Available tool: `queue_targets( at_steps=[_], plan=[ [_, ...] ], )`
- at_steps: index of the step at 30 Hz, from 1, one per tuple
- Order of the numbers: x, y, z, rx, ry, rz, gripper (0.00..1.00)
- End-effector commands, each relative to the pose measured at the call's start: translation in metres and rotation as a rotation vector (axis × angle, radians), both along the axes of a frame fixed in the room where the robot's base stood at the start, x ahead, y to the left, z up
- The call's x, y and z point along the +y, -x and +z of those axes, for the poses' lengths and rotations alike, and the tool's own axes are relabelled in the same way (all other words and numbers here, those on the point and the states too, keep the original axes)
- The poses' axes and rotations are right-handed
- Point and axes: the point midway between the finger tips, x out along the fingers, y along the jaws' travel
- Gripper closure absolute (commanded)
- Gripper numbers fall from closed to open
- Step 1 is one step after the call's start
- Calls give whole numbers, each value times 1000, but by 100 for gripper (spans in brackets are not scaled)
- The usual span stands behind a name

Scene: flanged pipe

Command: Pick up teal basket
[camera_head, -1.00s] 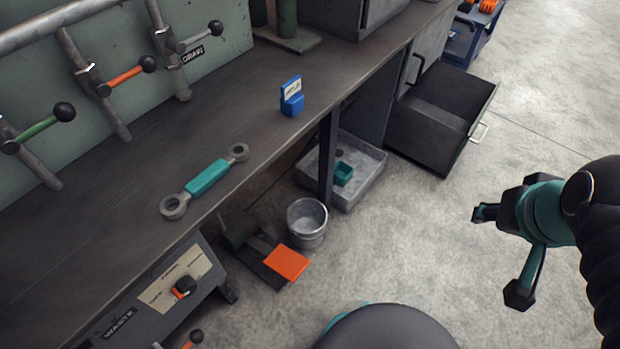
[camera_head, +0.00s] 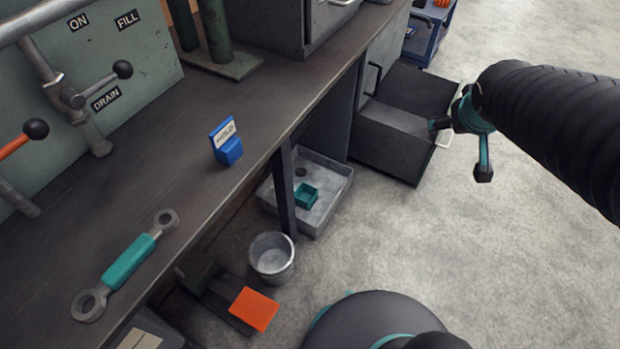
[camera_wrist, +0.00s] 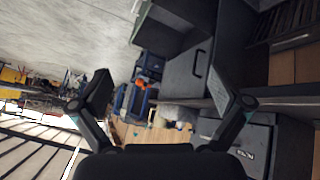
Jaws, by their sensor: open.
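The teal basket (camera_head: 306,195) is a small open square box. In the head view it sits inside a shallow grey tray (camera_head: 338,190) on the floor under the workbench, right of the bench leg. My gripper (camera_head: 455,150) is open and empty, up and to the right of the basket in the picture, in front of the open drawer. In the wrist view my gripper (camera_wrist: 165,95) shows its two fingers spread wide with nothing between them. The basket does not show in the wrist view.
The workbench (camera_head: 250,110) overhangs part of the tray. A metal bucket (camera_head: 272,258) and an orange pedal (camera_head: 254,309) stand left of it. An open dark drawer (camera_head: 400,150) juts out behind the tray. The floor to the right is clear.

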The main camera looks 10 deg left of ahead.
Motion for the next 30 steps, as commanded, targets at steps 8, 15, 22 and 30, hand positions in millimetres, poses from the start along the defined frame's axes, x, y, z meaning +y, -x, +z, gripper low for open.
queue_targets(
  at_steps=[8, 15, 22, 30],
  plan=[
    [13, -106, -64, -79, 87, 188, 0],
    [44, -176, -141, -141, 97, 391, 0],
    [86, -216, -232, -189, 41, 601, 0],
    [142, -218, -351, -233, -114, 844, 0]
  ],
)
